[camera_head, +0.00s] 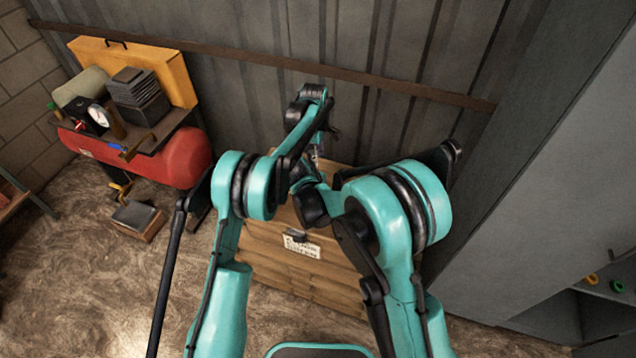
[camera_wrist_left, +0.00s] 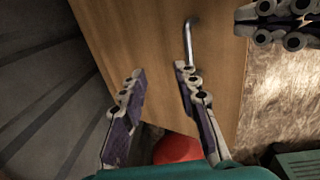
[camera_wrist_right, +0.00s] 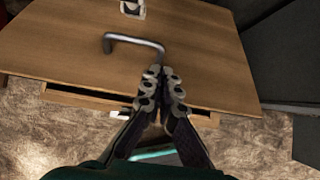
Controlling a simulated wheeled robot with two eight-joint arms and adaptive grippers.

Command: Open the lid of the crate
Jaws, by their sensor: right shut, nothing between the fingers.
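The wooden crate (camera_head: 275,262) stands by the metal wall, partly hidden behind my arms. Its flat lid (camera_wrist_right: 70,45) bears a bent metal handle (camera_wrist_right: 133,40), which also shows in the left wrist view (camera_wrist_left: 190,35). My left gripper (camera_head: 316,153) is over the lid. In the left wrist view its fingers (camera_wrist_left: 157,70) are apart, with the right one close to the handle's lower end; contact is unclear. My right gripper (camera_wrist_right: 162,75) is shut and empty, its tips just beside one end of the handle. A dark slit runs below the lid's front edge.
A red compressor tank (camera_head: 185,158) with a yellow case (camera_head: 150,65) behind it stands at the left. A grey cabinet (camera_head: 560,190) closes off the right side. Bare floor (camera_head: 80,260) lies at the front left.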

